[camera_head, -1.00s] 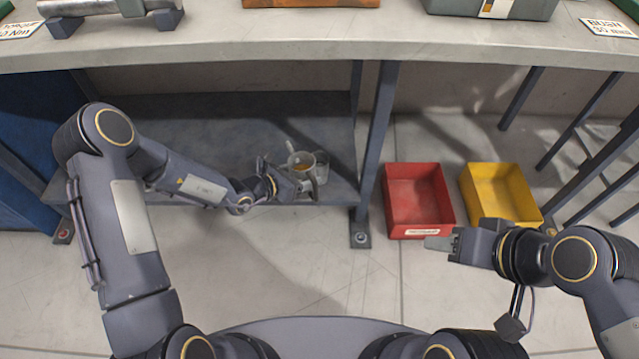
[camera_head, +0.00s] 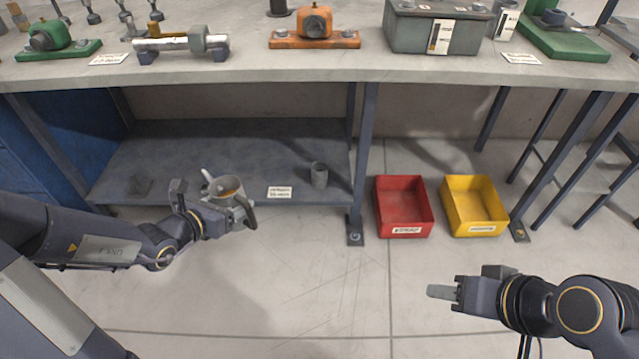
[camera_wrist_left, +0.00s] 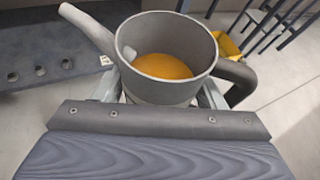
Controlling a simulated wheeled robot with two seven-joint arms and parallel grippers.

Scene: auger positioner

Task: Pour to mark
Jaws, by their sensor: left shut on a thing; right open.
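My left gripper (camera_head: 214,212) is shut on a grey pouring can (camera_head: 226,196) with a spout and a curved handle. The can is held roughly upright in front of the lower shelf, with amber liquid inside. The left wrist view shows the can (camera_wrist_left: 165,88) from above, its spout to the upper left and handle to the right. On the bench, a grey box (camera_head: 407,30) has a white upright strip (camera_head: 441,37) on its front; any mark on it is too small to read. My right gripper (camera_head: 443,292) is open and empty above the floor at the right.
A red bin (camera_head: 404,230) and a yellow bin (camera_head: 474,228) stand on the floor. The bench (camera_head: 230,72) overhangs the shelf and carries several fixtures. The middle floor is clear.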

